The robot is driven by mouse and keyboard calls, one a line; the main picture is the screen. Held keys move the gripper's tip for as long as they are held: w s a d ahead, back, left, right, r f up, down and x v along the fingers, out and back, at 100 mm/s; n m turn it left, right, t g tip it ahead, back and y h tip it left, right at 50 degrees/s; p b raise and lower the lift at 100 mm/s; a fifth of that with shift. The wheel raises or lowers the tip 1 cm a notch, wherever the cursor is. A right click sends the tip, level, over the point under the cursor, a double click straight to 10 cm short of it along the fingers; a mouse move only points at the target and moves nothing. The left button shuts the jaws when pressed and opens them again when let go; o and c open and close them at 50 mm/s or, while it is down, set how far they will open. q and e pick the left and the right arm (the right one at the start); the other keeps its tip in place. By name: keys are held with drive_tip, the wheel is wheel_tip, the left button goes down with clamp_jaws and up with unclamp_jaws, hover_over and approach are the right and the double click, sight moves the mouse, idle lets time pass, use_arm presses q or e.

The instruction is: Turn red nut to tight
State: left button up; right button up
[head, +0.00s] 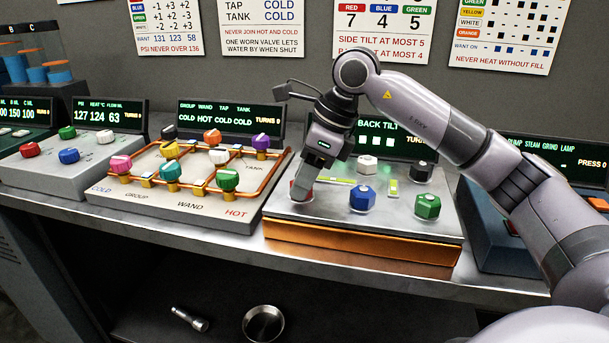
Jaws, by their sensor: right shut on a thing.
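My right gripper (302,188) comes down from above over the front left corner of the tilt panel (390,226). It is shut on the red nut (308,195), which is mostly hidden behind the fingers, with only a bit of red showing. On the same panel are a blue nut (362,199) at the front middle, a green nut (427,206) at the front right, a white nut (366,165) behind the blue one and a black nut (421,171) at the back right. My left gripper is not in view.
A pipe panel (190,207) with several coloured knobs stands left of the tilt panel. A dark blue unit (500,235) stands to the right. Wall charts (384,30) hang behind. A metal bowl (263,323) and a flashlight-like tool (190,319) lie below the counter.

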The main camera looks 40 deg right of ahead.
sight(311, 205)
drive_tip(key=m+h, duration=0.1)
drive_tip(key=m, duration=0.1)
drive_tip(key=m+t+h, duration=0.1)
drive_tip(key=m, duration=0.2)
drive_tip(key=shift+a, duration=0.15)
drive_tip(key=shift+a+m+h, duration=0.1)
drive_tip(key=shift+m+h, duration=0.8)
drive_tip(key=shift+m, duration=1.6)
drive_tip(key=o, duration=1.1)
drive_tip(key=shift+c, duration=0.2)
drive_tip(key=v, duration=0.7)
drive_tip(key=shift+s, duration=0.2)
